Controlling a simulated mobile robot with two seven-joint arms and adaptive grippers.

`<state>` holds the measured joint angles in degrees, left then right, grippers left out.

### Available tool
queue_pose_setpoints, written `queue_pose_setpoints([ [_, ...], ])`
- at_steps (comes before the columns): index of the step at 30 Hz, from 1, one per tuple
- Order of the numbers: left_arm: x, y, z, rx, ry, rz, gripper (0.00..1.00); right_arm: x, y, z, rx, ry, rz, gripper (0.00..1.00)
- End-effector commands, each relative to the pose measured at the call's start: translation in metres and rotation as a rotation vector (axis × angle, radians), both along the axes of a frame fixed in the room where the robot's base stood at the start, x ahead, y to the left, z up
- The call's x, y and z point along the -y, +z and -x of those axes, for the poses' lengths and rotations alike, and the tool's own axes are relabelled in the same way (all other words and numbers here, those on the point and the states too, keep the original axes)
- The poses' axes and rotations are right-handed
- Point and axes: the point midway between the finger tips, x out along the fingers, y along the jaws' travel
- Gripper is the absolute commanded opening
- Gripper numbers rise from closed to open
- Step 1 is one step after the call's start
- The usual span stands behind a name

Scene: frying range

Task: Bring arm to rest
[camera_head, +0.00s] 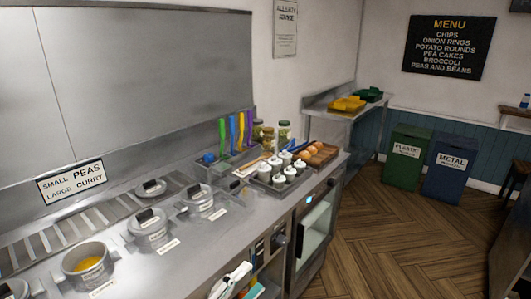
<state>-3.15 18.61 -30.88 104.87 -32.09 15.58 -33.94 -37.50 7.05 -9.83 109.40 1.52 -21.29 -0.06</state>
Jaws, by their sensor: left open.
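Most of the left arm is out of the picture. My right gripper is not in view.
Lidded pots (147,225) and an open pot of yellow food (87,264) sit in the counter. A tray of white-topped shakers (284,171) stands farther back. The wooden floor (380,245) is clear towards the bins (407,155).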

Motion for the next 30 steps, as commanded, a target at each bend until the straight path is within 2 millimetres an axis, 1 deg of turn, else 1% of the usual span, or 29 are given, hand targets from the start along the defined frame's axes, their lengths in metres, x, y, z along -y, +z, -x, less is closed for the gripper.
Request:
queue_pose_setpoints([
  [1,-0.019,-0.029,0.004,-0.144,0.067,0.073,0.46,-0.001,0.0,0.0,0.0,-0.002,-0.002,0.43],
  [2,-0.031,-0.045,0.005,-0.226,0.108,0.116,0.46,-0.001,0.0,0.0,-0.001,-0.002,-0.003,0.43],
  [3,-0.047,-0.067,0.01,-0.332,0.163,0.173,0.46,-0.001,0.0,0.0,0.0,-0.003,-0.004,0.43],
  [5,-0.07,-0.101,0.021,-0.481,0.242,0.252,0.46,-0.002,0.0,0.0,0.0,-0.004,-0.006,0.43],
  [6,-0.084,-0.123,0.03,-0.573,0.293,0.302,0.46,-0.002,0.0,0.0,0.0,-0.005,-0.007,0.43],
  [8,-0.105,-0.154,0.048,-0.704,0.368,0.374,0.46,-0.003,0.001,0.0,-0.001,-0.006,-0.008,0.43],
  [9,-0.117,-0.174,0.062,-0.785,0.416,0.42,0.46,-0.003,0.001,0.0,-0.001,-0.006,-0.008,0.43],
  [11,-0.134,-0.201,0.084,-0.894,0.486,0.481,0.46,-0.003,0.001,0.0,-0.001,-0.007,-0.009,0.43],
  [12,-0.143,-0.217,0.099,-0.959,0.528,0.519,0.46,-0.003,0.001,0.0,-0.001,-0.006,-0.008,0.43],
  [15,-0.162,-0.248,0.132,-1.088,0.618,0.595,0.46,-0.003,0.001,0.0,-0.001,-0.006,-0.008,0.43],
  [18,-0.174,-0.267,0.156,-1.168,0.678,0.645,0.46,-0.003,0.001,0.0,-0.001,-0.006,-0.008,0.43],
  [21,-0.179,-0.276,0.168,-1.21,0.709,0.672,0.46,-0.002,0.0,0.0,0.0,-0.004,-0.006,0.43],
  [24,-0.181,-0.279,0.172,-1.222,0.719,0.679,0.46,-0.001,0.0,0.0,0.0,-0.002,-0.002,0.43],
  [30,-0.181,-0.278,0.172,-1.221,0.718,0.677,0.46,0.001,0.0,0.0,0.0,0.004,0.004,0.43],
])
